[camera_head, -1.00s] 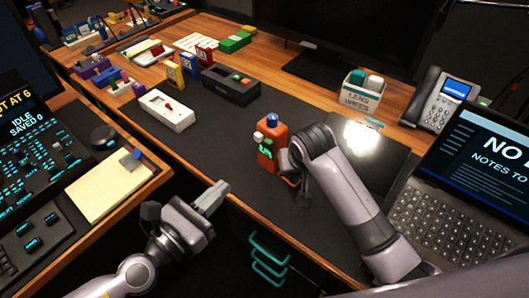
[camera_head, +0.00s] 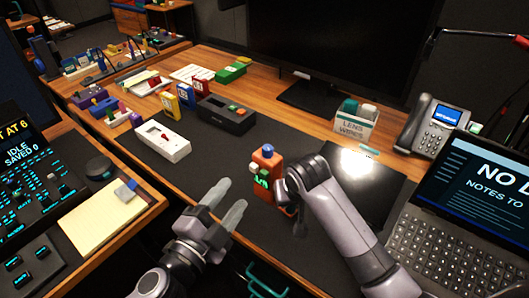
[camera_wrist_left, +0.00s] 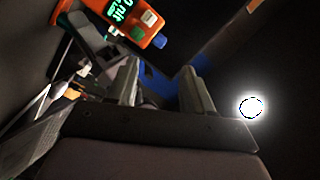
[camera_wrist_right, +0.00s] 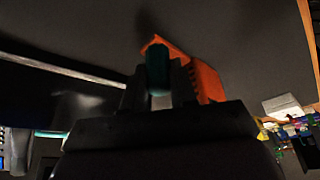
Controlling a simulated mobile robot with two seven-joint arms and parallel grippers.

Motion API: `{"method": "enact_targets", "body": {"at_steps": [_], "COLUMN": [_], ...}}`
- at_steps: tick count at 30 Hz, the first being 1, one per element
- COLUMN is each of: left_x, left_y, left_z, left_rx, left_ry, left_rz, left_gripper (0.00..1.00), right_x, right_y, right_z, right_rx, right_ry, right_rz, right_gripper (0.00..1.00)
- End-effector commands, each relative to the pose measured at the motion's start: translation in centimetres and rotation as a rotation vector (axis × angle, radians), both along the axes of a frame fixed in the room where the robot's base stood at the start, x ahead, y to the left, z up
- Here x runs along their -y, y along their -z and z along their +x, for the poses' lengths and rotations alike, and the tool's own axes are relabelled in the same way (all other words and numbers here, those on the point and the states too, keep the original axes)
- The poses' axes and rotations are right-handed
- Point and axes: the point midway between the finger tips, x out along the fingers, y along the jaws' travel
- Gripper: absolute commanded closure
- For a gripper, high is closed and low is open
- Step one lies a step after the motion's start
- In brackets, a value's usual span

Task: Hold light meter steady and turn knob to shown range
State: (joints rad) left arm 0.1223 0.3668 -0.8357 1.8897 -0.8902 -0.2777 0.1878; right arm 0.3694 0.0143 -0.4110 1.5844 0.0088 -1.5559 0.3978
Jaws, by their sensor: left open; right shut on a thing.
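The light meter (camera_head: 265,172) is an orange handheld box with a blue cap on top, a small green display and pale and green buttons on its face. It stands upright on the dark desk mat. It also shows in the left wrist view (camera_wrist_left: 150,38) and in the right wrist view (camera_wrist_right: 206,78). I cannot tell what range is shown.
A white switch box (camera_head: 162,141) and a black box with coloured buttons (camera_head: 226,115) stand behind on the mat. A lens wipes box (camera_head: 355,123), a phone (camera_head: 432,130) and a laptop (camera_head: 450,215) are to the right. A yellow notepad (camera_head: 103,217) lies left.

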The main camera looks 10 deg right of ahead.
Motion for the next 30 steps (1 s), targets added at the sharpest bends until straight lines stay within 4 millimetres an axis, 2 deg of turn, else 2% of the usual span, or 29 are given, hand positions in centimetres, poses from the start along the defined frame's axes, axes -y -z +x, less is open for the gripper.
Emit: {"method": "enact_targets", "body": {"at_steps": [6, 12, 20, 30], "left_x": [1.0, 1.6, 2.2, 5.2], "left_y": [-0.8, -1.2, -1.3, -1.4], "left_z": [0.5, 0.7, 1.4, 5.6], "left_rx": [-0.338, -0.540, -0.610, -0.607], "left_ry": [-0.006, -0.005, -0.004, -0.004], "left_rz": [-0.458, -0.731, -0.829, -0.824], "left_gripper": [0.49, 0.49, 0.49, 0.49], "right_x": [0.0, 0.0, 0.0, 0.0], "right_y": [0.0, 0.0, 0.0, 0.0], "right_z": [0.0, 0.0, 0.0, 0.0], "right_rx": [-0.001, -0.001, -0.001, -0.001], "right_ry": [-0.001, 0.000, -0.001, -0.001], "right_rz": [0.001, 0.000, 0.000, 0.000], "right_gripper": [1.00, 1.00, 1.00, 1.00]}}
